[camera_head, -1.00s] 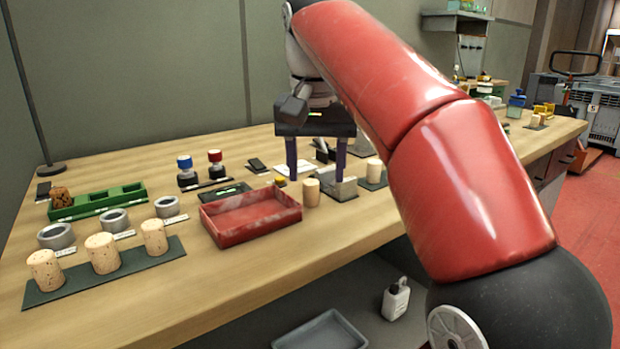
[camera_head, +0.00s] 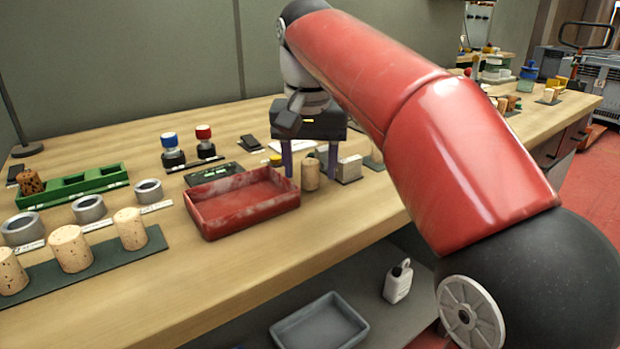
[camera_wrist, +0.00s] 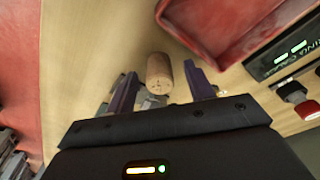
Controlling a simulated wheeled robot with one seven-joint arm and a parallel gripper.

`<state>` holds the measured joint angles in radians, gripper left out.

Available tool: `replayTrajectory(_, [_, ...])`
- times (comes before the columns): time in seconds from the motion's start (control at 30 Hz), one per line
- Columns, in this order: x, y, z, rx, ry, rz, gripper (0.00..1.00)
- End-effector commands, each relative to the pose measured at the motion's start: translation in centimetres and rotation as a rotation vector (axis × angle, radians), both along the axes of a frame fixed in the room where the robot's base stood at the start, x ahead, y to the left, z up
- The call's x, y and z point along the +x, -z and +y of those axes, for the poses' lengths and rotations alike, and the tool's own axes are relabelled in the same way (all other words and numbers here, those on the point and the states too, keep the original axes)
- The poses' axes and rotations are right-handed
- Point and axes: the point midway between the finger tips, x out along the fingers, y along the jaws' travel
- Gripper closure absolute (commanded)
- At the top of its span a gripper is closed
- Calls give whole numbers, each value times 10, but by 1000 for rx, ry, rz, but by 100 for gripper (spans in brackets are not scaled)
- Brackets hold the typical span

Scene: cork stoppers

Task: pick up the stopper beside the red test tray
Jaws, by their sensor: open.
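A tan cork stopper (camera_head: 310,174) stands upright on the wooden bench, close to the right side of the red test tray (camera_head: 243,222). My gripper (camera_head: 310,163) is open, pointing down, with its purple fingers on either side of the stopper in the head view. In the wrist view the stopper (camera_wrist: 158,72) shows between and slightly beyond the open fingertips (camera_wrist: 160,80), with gaps on both sides. A corner of the red tray (camera_wrist: 222,50) lies beyond the right finger there.
Several other corks (camera_head: 131,229) stand on a dark mat at left, with metal rings (camera_head: 88,208) and a green rack (camera_head: 75,187) behind. The bench front (camera_head: 220,285) is clear.

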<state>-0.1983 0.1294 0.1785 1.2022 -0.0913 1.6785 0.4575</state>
Motion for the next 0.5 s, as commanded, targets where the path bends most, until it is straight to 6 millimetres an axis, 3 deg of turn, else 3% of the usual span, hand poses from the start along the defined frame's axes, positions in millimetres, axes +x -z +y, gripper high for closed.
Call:
replayTrajectory(0.27, [1,4,0,1,1,-1,47])
replayTrajectory(0.5, [0,3,0,0,0,-1,77])
